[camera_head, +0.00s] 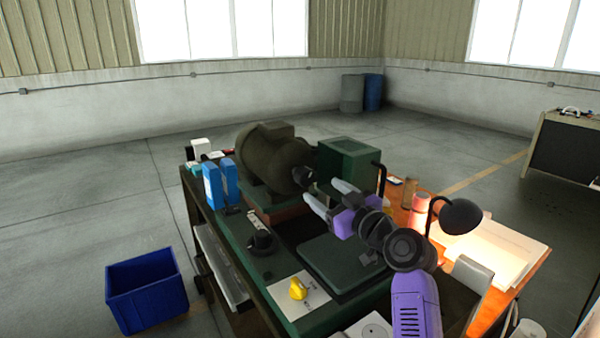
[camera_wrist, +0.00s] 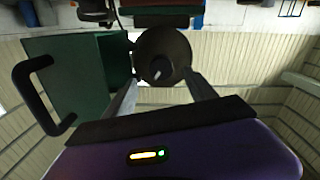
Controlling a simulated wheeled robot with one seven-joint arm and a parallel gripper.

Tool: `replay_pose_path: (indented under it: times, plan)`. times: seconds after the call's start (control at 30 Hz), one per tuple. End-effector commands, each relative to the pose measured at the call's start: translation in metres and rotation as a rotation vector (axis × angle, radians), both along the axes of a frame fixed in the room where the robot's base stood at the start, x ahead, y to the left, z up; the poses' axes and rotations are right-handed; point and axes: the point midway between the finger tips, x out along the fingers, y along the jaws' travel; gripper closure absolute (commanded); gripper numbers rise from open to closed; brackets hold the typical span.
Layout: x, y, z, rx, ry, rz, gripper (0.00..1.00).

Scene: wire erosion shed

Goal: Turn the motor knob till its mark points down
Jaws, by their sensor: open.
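The dark olive motor (camera_head: 268,158) stands on the bench, its round end facing my gripper. The black motor knob (camera_head: 303,176) sits on that end. In the wrist view, which appears upside down, the knob (camera_wrist: 160,69) shows in the middle of the motor's round face. Its pale mark slants to the lower left in that picture. My purple gripper (camera_head: 322,194) is open, with its two pale fingers reaching toward the knob. In the wrist view the fingers (camera_wrist: 162,82) are spread on either side of the knob and hold nothing. I cannot tell the exact gap.
A green box (camera_head: 347,158) with a black handle stands right of the motor. A yellow item (camera_head: 298,289) lies on a white sheet in front. A black lamp (camera_head: 460,215) is on the right. A blue crate (camera_head: 146,291) is on the floor.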

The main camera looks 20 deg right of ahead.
Motion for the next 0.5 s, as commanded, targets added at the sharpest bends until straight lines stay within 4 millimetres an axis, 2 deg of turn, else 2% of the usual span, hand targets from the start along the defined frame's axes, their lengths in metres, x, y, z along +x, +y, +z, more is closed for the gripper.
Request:
replay_pose_path:
  times: [0.17, 0.5]
  plan:
    - [0.011, 0.005, 0.004, -0.005, 0.001, 0.014, 0.35]
    - [0.055, 0.018, 0.004, -0.002, 0.001, 0.012, 0.35]
